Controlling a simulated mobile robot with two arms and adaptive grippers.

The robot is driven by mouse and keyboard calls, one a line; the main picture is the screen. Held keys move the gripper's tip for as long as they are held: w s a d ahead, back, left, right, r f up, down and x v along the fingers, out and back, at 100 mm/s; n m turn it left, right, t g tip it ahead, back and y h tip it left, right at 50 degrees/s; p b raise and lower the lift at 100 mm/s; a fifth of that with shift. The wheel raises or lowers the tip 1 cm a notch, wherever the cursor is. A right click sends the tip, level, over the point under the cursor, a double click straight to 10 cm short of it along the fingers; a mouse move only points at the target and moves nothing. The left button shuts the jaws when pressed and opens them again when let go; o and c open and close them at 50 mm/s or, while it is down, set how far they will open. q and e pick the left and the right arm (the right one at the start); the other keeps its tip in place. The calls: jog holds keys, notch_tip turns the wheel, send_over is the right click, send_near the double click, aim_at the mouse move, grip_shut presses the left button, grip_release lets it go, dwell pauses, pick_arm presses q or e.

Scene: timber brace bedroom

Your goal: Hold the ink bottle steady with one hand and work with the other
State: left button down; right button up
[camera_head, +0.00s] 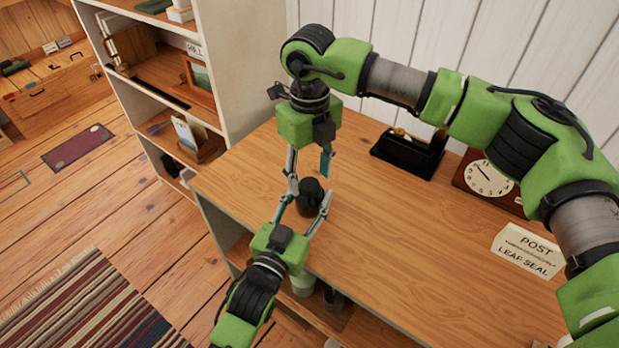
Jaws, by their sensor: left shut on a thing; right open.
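The dark ink bottle (310,193) stands upright on the wooden desk top (390,240), near its left end. My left gripper (309,198) reaches in from the front edge, shut on the bottle with a finger on each side. My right gripper (309,170) points down from above, open, its fingertips spread just over the bottle's top. I cannot tell whether the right fingers touch the bottle. The bottle's lower part is partly hidden by the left fingers.
A shelf unit (235,60) rises behind the left end. The desk's middle is clear.

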notch_tip(320, 180, up, 10)
dwell(0.3)
pick_arm(q)
jog(key=c, duration=1.1)
grip_release()
jog(key=shift+o, duration=0.2)
jog(key=shift+s, duration=0.1)
jog(key=v, duration=1.2)
